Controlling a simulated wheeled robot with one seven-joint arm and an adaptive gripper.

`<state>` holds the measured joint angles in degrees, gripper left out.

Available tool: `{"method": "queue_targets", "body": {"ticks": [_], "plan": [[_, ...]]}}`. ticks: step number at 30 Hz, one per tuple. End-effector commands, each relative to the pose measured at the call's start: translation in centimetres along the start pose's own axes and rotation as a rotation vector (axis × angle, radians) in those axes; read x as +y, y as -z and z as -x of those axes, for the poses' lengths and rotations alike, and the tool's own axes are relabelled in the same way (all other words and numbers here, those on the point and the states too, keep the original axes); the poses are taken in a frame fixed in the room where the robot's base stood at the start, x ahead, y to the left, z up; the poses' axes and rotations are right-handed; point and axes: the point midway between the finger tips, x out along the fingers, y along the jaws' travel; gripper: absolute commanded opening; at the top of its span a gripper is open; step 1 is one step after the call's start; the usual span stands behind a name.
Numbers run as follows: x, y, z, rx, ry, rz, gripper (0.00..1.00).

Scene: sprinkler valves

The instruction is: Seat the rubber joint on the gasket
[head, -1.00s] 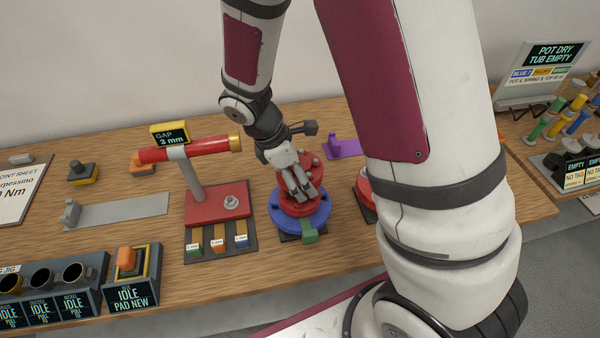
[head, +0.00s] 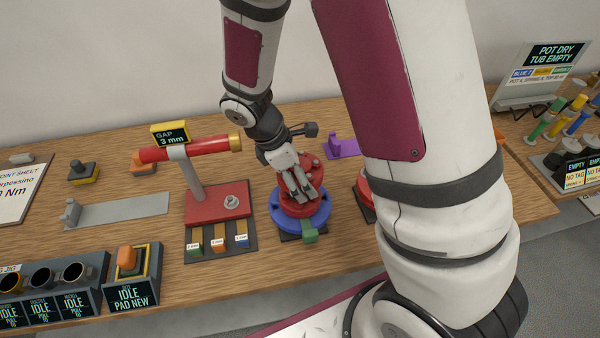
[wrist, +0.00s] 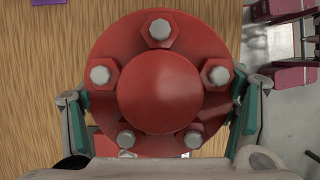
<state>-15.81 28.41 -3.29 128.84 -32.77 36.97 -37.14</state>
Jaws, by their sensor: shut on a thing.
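A round red bolted part (wrist: 160,92), the only likely rubber joint I see, fills the wrist view, with several grey bolts around a domed centre. My gripper (wrist: 160,112) is shut on it, teal-padded fingers at its left and right sides. In the head view, my gripper (head: 300,190) reaches down over the red part (head: 312,200), which is above a blue flange (head: 286,220). A green tab (head: 309,233) sticks out at the front of the blue flange; it may belong to the gasket. The gasket's face is hidden, and I cannot tell whether the red part touches it.
A red gauge stand (head: 217,207) reading "GAP 3 mm" (head: 171,133) stands close on the left, with coloured strips (head: 218,240) before it. A purple bracket (head: 345,147) lies behind. Another red part (head: 365,190) is partly hidden by my arm.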

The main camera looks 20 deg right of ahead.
Motion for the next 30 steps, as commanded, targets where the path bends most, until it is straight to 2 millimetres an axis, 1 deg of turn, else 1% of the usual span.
{"method": "queue_targets", "body": {"ticks": [24, 25, 26, 27, 30], "plan": [[0.1, 0.6, -1.4, 0.0, -0.002, 0.0, 0.17], [0.1, 0.6, -1.4, 0.0, -0.002, 0.0, 0.83], [0.1, 0.6, -1.4, 0.0, -0.002, 0.0, 0.9], [0.1, 0.6, -1.4, 0.0, -0.002, 0.0, 0.99], [0.0, 0.6, -1.4, 0.0, -0.002, 0.0, 1.0]]}}
